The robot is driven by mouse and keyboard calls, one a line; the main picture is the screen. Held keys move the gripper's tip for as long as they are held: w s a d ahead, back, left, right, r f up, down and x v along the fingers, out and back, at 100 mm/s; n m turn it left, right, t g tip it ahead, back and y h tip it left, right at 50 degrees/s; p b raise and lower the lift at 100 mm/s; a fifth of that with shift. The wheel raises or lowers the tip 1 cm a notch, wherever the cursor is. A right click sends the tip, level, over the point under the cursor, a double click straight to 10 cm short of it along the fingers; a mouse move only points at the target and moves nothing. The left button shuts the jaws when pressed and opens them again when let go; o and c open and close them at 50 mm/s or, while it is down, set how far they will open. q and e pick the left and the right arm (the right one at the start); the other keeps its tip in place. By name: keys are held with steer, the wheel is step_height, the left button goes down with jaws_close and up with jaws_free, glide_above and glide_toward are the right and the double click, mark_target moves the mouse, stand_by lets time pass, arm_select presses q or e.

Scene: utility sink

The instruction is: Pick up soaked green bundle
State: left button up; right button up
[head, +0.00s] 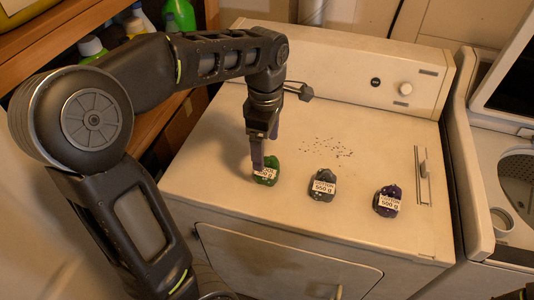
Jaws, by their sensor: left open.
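The green bundle (268,171) lies on the white machine top (350,225), left of two other bundles, and carries a white printed label. My left gripper (264,160) points down at the green bundle, with its fingers at or right over it. The fingers are open, and they hide part of the bundle's left and back side. I cannot tell whether they touch it. My right gripper is not in view.
A dark grey labelled bundle (322,186) and a purple labelled bundle (388,200) lie to the right on the same top. Dark specks (328,147) are scattered behind them. A control panel (350,72) rises at the back. A wooden shelf (75,35) with bottles stands left.

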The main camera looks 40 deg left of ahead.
mark_target(267, 168)
arm_select(q)
steer(key=shift+s+d+r, duration=0.1)
steer(key=shift+s+d, duration=0.1)
steer(key=shift+f, duration=1.35)
steer(key=shift+f, duration=0.1)
steer(key=f+p, duration=0.1)
steer(key=f, duration=0.4)
steer(key=shift+w, duration=0.2)
steer(key=c, duration=1.8)
